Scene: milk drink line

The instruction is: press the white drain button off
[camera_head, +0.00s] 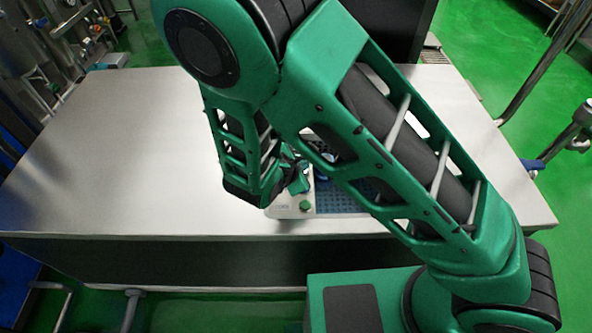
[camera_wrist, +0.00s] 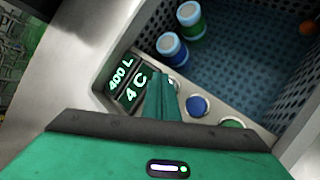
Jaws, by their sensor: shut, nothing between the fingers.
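My gripper (camera_wrist: 159,80) is shut and empty, its green fingertips over the control panel (camera_wrist: 151,56) in the wrist view. A pale round button (camera_wrist: 175,82), likely the white drain button, shows just right of the fingertips and is partly hidden by them. I cannot tell whether the fingers touch it or whether it is pressed in. A blue button (camera_wrist: 198,105) and a green button (camera_wrist: 232,123) sit farther along the same panel. In the head view my gripper (camera_head: 299,183) is above the panel's pale front (camera_head: 283,210), and the arm hides much of the unit.
A lit display (camera_wrist: 127,80) reads 400 L and 4 C. A blue perforated basin (camera_wrist: 240,60) beside the panel holds a blue bottle (camera_wrist: 172,50), a green bottle (camera_wrist: 191,22) and an orange item (camera_wrist: 308,27). The steel table (camera_head: 120,160) is clear on the left.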

